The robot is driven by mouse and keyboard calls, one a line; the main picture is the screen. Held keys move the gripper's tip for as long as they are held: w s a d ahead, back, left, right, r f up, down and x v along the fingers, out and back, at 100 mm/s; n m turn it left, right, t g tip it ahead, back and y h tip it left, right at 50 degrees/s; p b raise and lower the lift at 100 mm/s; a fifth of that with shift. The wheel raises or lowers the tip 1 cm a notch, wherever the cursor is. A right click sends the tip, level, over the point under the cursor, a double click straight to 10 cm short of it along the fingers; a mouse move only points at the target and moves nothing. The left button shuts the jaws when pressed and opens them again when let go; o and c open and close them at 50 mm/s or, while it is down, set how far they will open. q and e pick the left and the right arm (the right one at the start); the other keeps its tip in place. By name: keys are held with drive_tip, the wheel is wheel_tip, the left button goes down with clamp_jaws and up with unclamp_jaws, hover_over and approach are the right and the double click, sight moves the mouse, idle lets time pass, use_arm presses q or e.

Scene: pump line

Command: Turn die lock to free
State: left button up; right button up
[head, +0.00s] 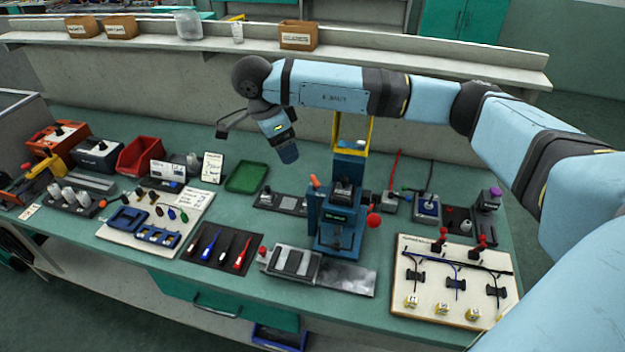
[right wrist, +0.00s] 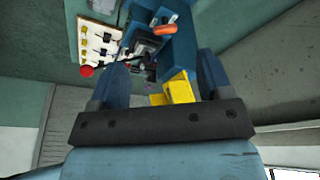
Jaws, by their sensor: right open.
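A blue bench press (head: 340,215) stands in the middle of the green bench, with a yellow frame (head: 352,132) at its back. An orange handle (head: 314,182) sticks up at its left side and a red ball knob (head: 373,220) sits at its right. I cannot tell which of these is the die lock. My right gripper (head: 288,153) hangs in the air above and behind the press, to its left, touching nothing. In the right wrist view its open fingers (right wrist: 162,72) are empty, with the orange handle (right wrist: 163,31) and red knob (right wrist: 87,71) beyond them. My left gripper is not in view.
A cream board with cables and red clamps (head: 455,280) lies right of the press. A dark mat with screwdrivers (head: 222,248) and a grey fixture (head: 292,262) lie left and in front. A green tray (head: 247,177) and red bin (head: 140,155) stand further left. A shelf (head: 390,50) runs behind.

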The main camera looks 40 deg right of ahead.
sight(314, 179)
drive_tip(key=shift+h, duration=0.6)
drive_tip(key=x, duration=0.4)
drive_tip(key=d+x, duration=0.1)
drive_tip(key=x, duration=0.4)
drive_tip(key=p+x, duration=0.1)
drive_tip(key=x, duration=0.4)
drive_tip(key=shift+s+d+r, duration=0.15)
drive_tip(key=shift+d+r, duration=0.2)
drive_tip(key=shift+d, duration=0.05)
drive_tip(key=c, duration=0.9)
